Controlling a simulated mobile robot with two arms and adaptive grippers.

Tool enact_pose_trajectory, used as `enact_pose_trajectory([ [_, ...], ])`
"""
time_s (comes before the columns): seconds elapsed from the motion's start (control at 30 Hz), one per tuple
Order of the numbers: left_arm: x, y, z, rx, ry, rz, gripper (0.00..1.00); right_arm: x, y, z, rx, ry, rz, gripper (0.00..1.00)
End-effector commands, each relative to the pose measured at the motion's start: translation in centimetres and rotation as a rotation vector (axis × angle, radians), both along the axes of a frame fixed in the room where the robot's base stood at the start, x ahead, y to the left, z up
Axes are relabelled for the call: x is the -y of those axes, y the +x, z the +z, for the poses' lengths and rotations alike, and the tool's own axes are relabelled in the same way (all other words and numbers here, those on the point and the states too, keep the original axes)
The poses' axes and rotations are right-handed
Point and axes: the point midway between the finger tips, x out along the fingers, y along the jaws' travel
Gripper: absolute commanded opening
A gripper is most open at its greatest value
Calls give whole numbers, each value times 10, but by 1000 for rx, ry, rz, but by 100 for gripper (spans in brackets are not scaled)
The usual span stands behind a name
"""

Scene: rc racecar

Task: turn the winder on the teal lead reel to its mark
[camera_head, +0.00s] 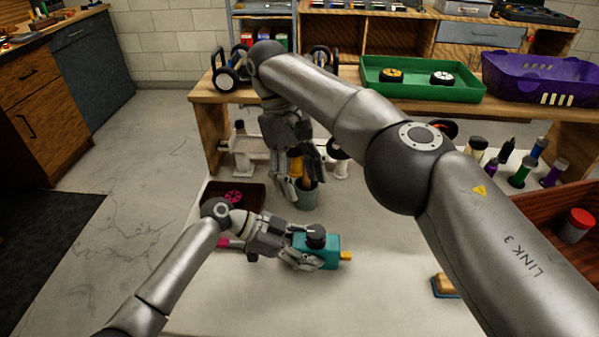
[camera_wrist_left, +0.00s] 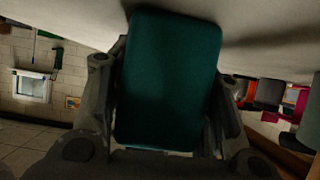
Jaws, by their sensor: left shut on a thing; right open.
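The teal lead reel (camera_head: 328,251) is a box-shaped body on the pale table, in the lower middle of the head view. A dark round winder (camera_head: 316,236) sits on its top, and a yellow piece (camera_head: 346,256) sticks out at its right end. My left gripper (camera_head: 303,259) is shut on the reel's left part. In the left wrist view the reel's teal face (camera_wrist_left: 168,80) fills the space between the fingers. My right gripper (camera_head: 300,185) is open and points down behind the reel, near a grey-green cup. The mark on the reel cannot be made out.
The grey-green cup (camera_head: 306,196) holds something orange-yellow. A dark tray (camera_head: 233,196) with a pink wheel lies at the left. Several bottles stand at the right, near a brown bin (camera_head: 556,205). A green tray (camera_head: 421,80) and purple basket (camera_head: 535,77) are at the back.

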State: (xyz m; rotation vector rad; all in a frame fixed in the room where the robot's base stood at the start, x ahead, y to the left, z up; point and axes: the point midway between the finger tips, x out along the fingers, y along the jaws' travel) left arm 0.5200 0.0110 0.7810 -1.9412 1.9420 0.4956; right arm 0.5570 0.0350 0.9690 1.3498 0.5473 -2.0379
Motion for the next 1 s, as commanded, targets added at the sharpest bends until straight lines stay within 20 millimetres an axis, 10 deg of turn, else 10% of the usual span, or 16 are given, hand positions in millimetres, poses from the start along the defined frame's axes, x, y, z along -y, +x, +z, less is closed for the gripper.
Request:
enact_pose_trajectory([
  [0.63, 0, 0, -1, -1, 2, 0, 25, -2, 3, 9, 6, 5, 0, 58],
  [0.67, 0, 0, -1, -1, 2, 0, 47, -2, 3, 9, 6, 5, 0, 58],
  [0.8, 0, 0, -1, -1, 1, 0, 65, -2, 3, 9, 6, 5, 0, 58],
  [1.0, 0, 0, 0, 0, 1, 0, 71, -2, 3, 9, 7, 5, -1, 58],
])
